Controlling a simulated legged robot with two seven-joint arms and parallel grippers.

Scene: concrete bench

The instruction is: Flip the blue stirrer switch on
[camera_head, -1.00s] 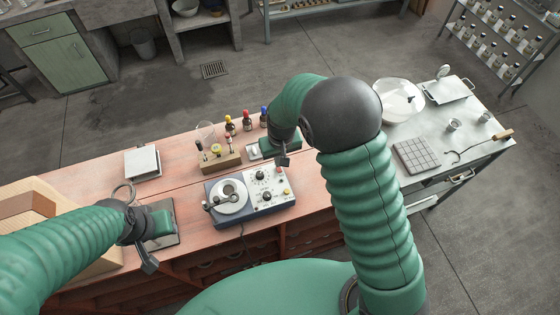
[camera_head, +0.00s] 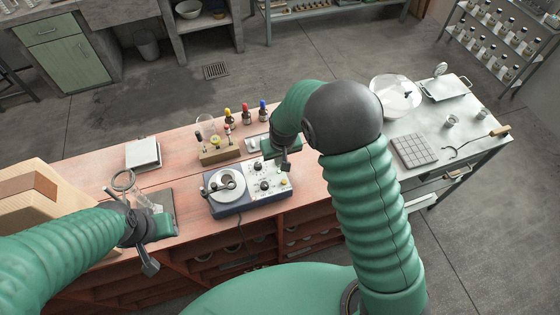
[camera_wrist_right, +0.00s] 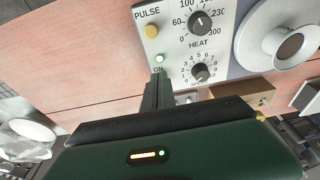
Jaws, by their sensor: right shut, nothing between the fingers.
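The stirrer (camera_head: 236,204) is a dark blue box with a pale top, a round plate and a panel of knobs, on the red-topped bench. In the right wrist view its panel (camera_wrist_right: 177,42) shows a yellow PULSE button, HEAT and SPEED dials and a small green light (camera_wrist_right: 160,58) above the word ON. My right gripper (camera_head: 286,165) is shut and empty, at the panel's right end. In the wrist view its fingers (camera_wrist_right: 158,88) reach the panel edge just below ON. The switch lever is not clearly seen; the fingers may hide it. My left gripper (camera_head: 150,267) hangs at the bench's front; its jaws are unclear.
A wooden rack (camera_head: 219,154) and several coloured-cap bottles (camera_head: 246,116) stand behind the stirrer. A white-topped box (camera_head: 143,153) is at the back left. A glass flask and ring stand (camera_head: 170,205) are close to my left gripper. A metal table (camera_head: 440,140) is at the right.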

